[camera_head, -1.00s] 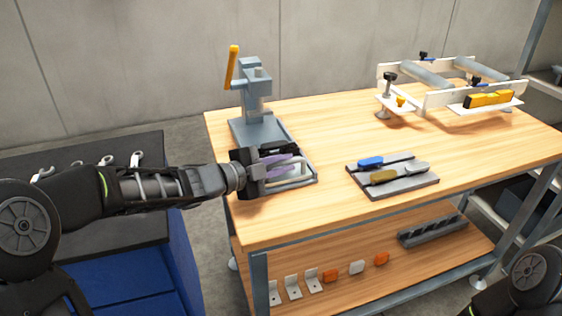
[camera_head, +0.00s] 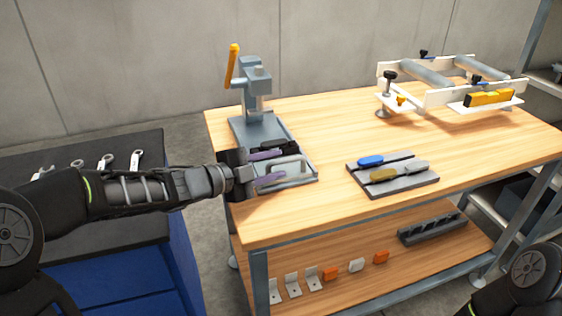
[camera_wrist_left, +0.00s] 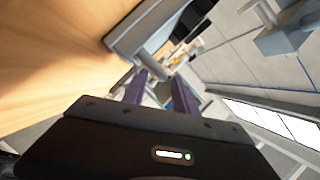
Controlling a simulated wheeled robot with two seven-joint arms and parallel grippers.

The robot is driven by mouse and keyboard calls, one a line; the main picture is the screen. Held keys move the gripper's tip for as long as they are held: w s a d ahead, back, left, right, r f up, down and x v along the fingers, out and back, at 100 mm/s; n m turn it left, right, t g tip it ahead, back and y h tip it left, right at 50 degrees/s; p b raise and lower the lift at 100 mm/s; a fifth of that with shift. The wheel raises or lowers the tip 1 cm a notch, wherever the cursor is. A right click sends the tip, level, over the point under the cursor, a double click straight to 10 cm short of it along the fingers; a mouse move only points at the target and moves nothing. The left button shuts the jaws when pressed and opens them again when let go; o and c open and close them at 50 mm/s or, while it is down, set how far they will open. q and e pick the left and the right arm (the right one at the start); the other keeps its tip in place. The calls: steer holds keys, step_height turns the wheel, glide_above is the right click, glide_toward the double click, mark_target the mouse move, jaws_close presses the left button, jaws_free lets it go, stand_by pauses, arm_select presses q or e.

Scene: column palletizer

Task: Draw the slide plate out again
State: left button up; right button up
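The arbor press (camera_head: 253,95) with a yellow lever stands at the bench's left end. The slide plate (camera_head: 303,181), a grey tray-like plate with a pale raised rectangular piece on it, lies at the front of the press base. My left gripper (camera_head: 276,165) is at its left side, with two purple fingers spread apart and nothing clearly held. In the left wrist view, the fingers (camera_wrist_left: 158,82) stand apart near a grey bar-like handle (camera_wrist_left: 155,65) on the plate's edge; whether they touch it I cannot tell. My right gripper is out of view.
A dark tray (camera_head: 400,187) with blue, olive and grey-handled tools lies right of the press. A white frame fixture (camera_head: 440,96) stands at the back right. A dark cabinet (camera_head: 100,215) with wrenches is at left. The bench between is clear.

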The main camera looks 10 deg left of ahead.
arm_select(q)
steer(key=v, duration=0.4)
steer(key=shift+s+a+r, duration=0.15)
steer(key=shift+s+a, duration=0.05)
steer(key=shift+s, duration=0.1)
steer(key=shift+r+p, duration=0.1)
steer(key=shift+p, duration=0.2)
